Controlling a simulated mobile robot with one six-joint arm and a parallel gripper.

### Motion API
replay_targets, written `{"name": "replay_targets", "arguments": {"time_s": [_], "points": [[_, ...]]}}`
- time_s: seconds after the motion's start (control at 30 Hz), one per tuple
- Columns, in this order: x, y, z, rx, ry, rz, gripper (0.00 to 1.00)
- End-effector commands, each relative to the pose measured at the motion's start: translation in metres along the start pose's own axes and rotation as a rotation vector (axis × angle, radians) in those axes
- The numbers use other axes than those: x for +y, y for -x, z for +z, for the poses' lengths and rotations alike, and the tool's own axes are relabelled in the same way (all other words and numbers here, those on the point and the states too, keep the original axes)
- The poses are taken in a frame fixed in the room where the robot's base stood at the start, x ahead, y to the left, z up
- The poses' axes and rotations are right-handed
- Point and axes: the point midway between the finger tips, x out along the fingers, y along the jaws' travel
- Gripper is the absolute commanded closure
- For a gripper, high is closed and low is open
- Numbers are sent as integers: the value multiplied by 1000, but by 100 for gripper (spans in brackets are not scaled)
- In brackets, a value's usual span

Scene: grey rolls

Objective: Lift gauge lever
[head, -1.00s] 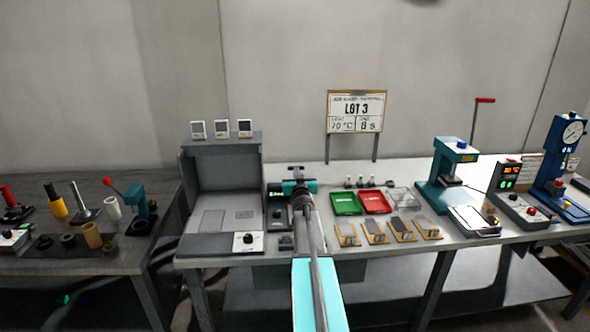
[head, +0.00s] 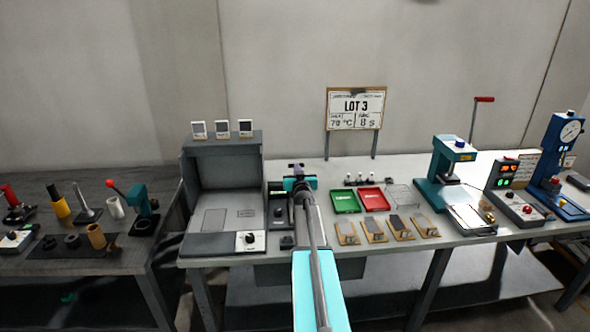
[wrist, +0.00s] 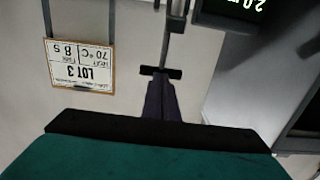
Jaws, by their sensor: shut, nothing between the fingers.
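My gripper (wrist: 160,78) shows in the wrist view as dark purplish fingers, shut and empty, ahead of the teal wrist body. A black crossbar lies at the fingertips; whether it is part of the fingers or the lever is unclear. Beyond the tips, a grey rod with dark fittings (wrist: 176,22) runs to the top edge. Beside it is the gauge's dark display (wrist: 240,10) with green digits, partly cut off. I cannot tell whether the tips touch the rod. In the head view my gripper (head: 297,168) is at the gauge (head: 278,190), whose lever is hidden by my arm.
A grey hooded station (head: 222,190) stands left of my arm. Green (head: 345,201) and red (head: 373,199) trays and several tan holders lie to the right. A teal press (head: 452,165) stands farther right. The LOT 3 sign (head: 355,108) rises behind the bench.

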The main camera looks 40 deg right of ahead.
Motion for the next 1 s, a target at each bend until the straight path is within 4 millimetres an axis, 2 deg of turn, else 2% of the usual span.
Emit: {"name": "replay_targets", "arguments": {"time_s": [0.53, 1.0], "points": [[4, -12, -7, 0, 0, -1, 100], [5, -51, -8, 0, 0, 0, 100]]}}
